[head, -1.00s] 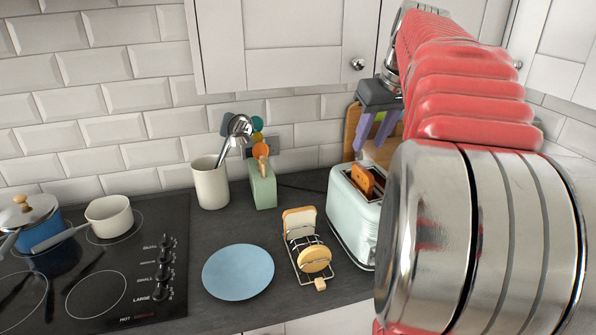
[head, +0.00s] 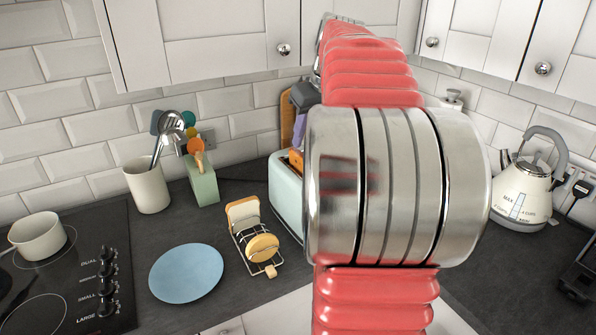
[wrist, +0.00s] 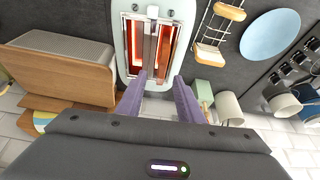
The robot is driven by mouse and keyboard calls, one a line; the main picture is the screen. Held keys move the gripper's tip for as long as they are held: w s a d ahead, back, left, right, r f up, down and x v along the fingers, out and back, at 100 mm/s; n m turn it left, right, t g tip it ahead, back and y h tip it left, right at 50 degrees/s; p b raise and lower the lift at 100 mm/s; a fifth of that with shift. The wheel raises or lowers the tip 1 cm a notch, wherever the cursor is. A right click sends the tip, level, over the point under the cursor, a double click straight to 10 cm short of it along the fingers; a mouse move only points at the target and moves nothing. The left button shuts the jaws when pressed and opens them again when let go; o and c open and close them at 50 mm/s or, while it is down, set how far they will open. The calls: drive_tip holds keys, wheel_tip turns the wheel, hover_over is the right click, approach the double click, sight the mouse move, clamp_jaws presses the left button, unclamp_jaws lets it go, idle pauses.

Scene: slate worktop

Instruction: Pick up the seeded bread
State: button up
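A brown-orange slice of bread (head: 296,161) stands partly out of the pale mint toaster (head: 285,195). I cannot make out seeds on it. My gripper (wrist: 159,76) is open and empty, its two purple fingers apart at the toaster's near end in the wrist view. In that view the toaster (wrist: 121,55) shows two slots with an orange-red glow, and a brown slice (wrist: 164,45) is in the right one. In the head view my arm hides the toaster's right side and most of the gripper. A wire rack (head: 247,262) holds a white slice (head: 243,212) and a round yellowish piece (head: 262,247).
A blue plate (head: 186,273) lies left of the rack. A green block (head: 203,182) and a utensil pot (head: 147,187) stand behind. Wooden boards (wrist: 62,75) stand beside the toaster. A kettle (head: 524,190) stands far right. The hob (head: 75,260) is at left.

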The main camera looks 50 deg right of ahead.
sight(300, 153)
drive_tip(key=shift+x, duration=1.5)
drive_tip(key=shift+a+x, duration=0.15)
drive_tip(key=shift+x, duration=1.15)
drive_tip(key=shift+a+x, duration=0.1)
drive_tip(key=shift+x, duration=1.2)
drive_tip(key=shift+w, duration=0.2)
drive_tip(key=shift+c, duration=0.4)
clamp_jaws()
